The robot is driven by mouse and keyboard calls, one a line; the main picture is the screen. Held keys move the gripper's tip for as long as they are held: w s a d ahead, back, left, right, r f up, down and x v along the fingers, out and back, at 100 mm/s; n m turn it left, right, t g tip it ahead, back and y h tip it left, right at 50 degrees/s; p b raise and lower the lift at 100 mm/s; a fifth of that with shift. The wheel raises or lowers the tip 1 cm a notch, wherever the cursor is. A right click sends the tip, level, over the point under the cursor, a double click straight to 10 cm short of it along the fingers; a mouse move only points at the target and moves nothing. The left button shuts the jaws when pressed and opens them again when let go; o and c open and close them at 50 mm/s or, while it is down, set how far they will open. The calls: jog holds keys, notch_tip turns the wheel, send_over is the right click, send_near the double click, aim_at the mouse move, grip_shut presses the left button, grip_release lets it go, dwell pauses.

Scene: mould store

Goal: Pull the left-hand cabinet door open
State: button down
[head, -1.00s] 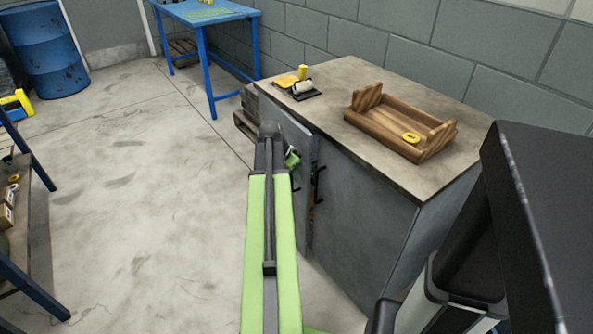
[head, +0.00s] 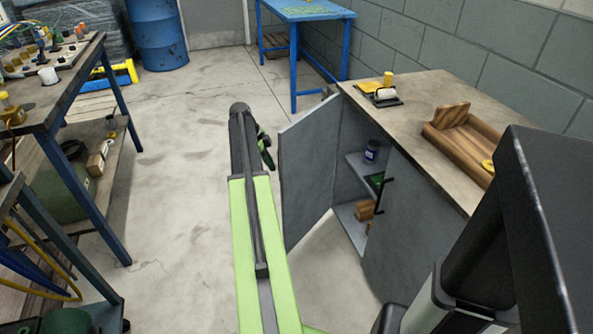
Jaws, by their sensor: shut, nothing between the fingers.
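The grey cabinet's left-hand door (head: 306,172) stands wide open, swung out to the left from the cabinet front. Its inner face shows; any handle on its outer face is hidden. The right-hand door (head: 405,238) is closed, with a dark bar handle (head: 380,195) near its left edge. My gripper (head: 267,153) shows small and partly hidden behind my arm, just left of the open door's free edge. It is shut and empty, and looks apart from the door.
Inside the cabinet, a dark jar (head: 371,151) stands on a shelf and wooden blocks (head: 364,210) lie lower. A wooden tray (head: 455,150) is on the cabinet top. A workbench (head: 62,85) stands at left. Floor between is clear.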

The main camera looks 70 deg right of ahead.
jog(key=c, duration=1.8)
grip_release()
jog(key=s, duration=0.1)
jog(key=s+d, duration=0.1)
jog(key=shift+s+d+r, duration=0.1)
jog(key=shift+s+d, duration=0.05)
jog(key=shift+s, duration=0.25)
jog(key=o, duration=0.3)
jog(key=shift+d, duration=0.1)
jog(key=p+v, duration=1.6)
jog(key=v, duration=0.1)
jog(key=shift+d+r, duration=0.15)
jog(key=shift+r, duration=0.05)
jog(key=shift+c, duration=0.3)
